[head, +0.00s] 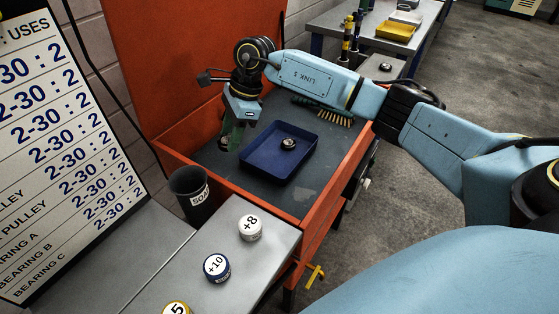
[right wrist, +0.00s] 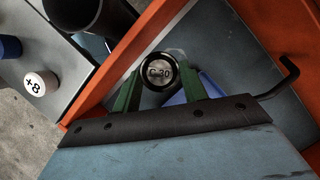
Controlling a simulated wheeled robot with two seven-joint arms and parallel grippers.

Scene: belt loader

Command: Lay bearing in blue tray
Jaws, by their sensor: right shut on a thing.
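The blue tray (head: 263,155) lies on the dark top of the orange bench in the head view. A small dark round piece with a light top, like a bearing (head: 288,143), sits inside it. My right gripper (head: 229,138) is to the left of the tray, pointing down, outside its rim. In the right wrist view its green fingers are shut on a dark round bearing (right wrist: 158,72) with a pale face marked C-30. A blue corner of the tray (right wrist: 181,98) shows behind the fingers. My left gripper is not in view.
A dark cup (head: 189,194) stands left of the bench's front corner. Labelled round weights, +8 (head: 250,228) and +10 (head: 217,267), sit on the grey table in front. A brush (head: 325,109) lies behind the tray. A printed board (head: 60,140) stands at left.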

